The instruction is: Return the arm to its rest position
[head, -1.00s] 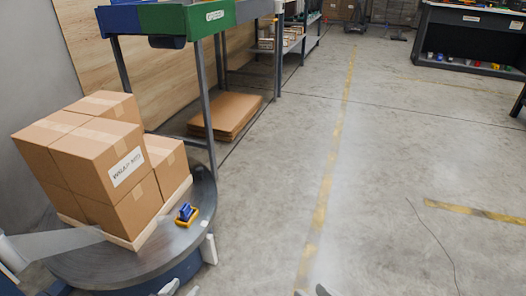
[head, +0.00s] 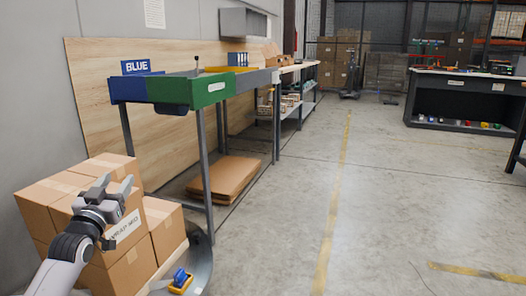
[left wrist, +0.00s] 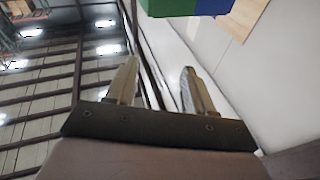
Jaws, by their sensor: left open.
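My left gripper (head: 116,186) is raised in front of the stacked cardboard boxes in the head view, its fingers pointing up. It is open with nothing between the fingers. In the left wrist view its two fingers (left wrist: 155,85) stand apart against the ceiling and wall. My right gripper is not in the head view.
Stacked cardboard boxes (head: 165,235) sit on a round grey turntable (head: 201,262), with a blue and yellow item (head: 180,281) near its edge. Blue and green bins (head: 188,88) top a workbench behind. Flat cardboard (head: 226,178) lies below. Open floor (head: 390,200) spreads to the right.

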